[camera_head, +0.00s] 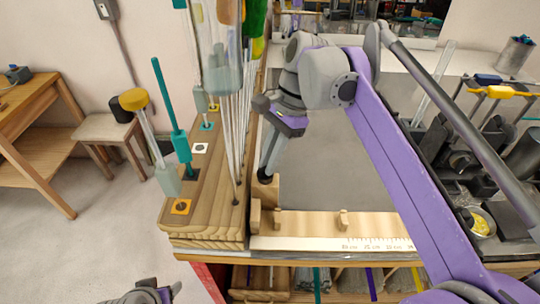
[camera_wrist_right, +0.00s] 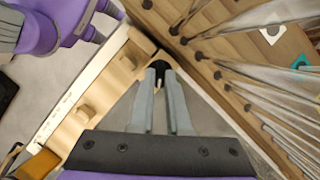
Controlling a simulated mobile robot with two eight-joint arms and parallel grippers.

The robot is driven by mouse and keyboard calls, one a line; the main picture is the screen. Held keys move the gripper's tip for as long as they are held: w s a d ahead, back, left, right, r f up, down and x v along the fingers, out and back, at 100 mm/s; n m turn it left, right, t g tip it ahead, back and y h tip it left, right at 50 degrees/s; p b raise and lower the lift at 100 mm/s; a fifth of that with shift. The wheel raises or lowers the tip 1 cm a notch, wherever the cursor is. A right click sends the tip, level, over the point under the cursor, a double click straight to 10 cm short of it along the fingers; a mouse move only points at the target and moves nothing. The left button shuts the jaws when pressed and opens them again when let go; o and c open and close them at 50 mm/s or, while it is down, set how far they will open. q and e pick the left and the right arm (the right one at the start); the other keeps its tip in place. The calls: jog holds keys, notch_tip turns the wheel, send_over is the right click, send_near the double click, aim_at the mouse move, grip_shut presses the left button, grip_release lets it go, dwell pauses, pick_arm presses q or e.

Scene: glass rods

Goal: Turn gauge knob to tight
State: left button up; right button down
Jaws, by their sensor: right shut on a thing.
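The gauge is a pale wooden strip with a printed scale (camera_head: 375,244) and small wooden blocks, lying along the front of the bench. The gauge knob (camera_head: 265,178) is small and black, at the strip's left end beside the wooden rack. My right gripper (camera_head: 266,172) reaches down to it from above. In the right wrist view, the fingers (camera_wrist_right: 160,88) are shut on the black knob (camera_wrist_right: 159,66), which they partly hide. The knob's setting cannot be read. Part of my left gripper (camera_head: 145,293) shows at the bottom edge of the head view; its fingers cannot be made out.
The wooden rack (camera_head: 218,212) left of the gauge holds several thin glass rods and coloured-handled tools. A stool (camera_head: 103,134) and a wooden table (camera_head: 35,110) stand at the left. Black equipment and a bowl (camera_head: 481,224) are at the right.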

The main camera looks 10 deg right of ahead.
jog(key=n, duration=0.2)
jog(key=n+g+p, duration=0.1)
jog(key=n, duration=0.1)
jog(key=shift+w+a+h, duration=0.15)
jog(key=shift+w+h, duration=0.05)
jog(key=shift+h, duration=0.2)
pick_arm(q)
jog(key=shift+w+r, duration=0.3)
jog(key=shift+r, duration=0.3)
jog(key=shift+w+r, duration=0.25)
jog(key=shift+r, duration=0.35)
pick_arm(e)
jog(key=shift+a+n+g+h, duration=0.1)
jog(key=shift+n+g+h, duration=0.4)
jog(key=shift+n, duration=1.1)
jog(key=c, duration=0.9)
grip_release()
pick_arm(q)
jog(key=w+r+p, duration=0.1)
jog(key=r+p, duration=0.1)
jog(key=shift+w+r+t, duration=0.3)
jog(key=shift+w+r, duration=0.1)
pick_arm(e)
jog(key=v, duration=1.1)
jog(key=shift+w+f, duration=0.1)
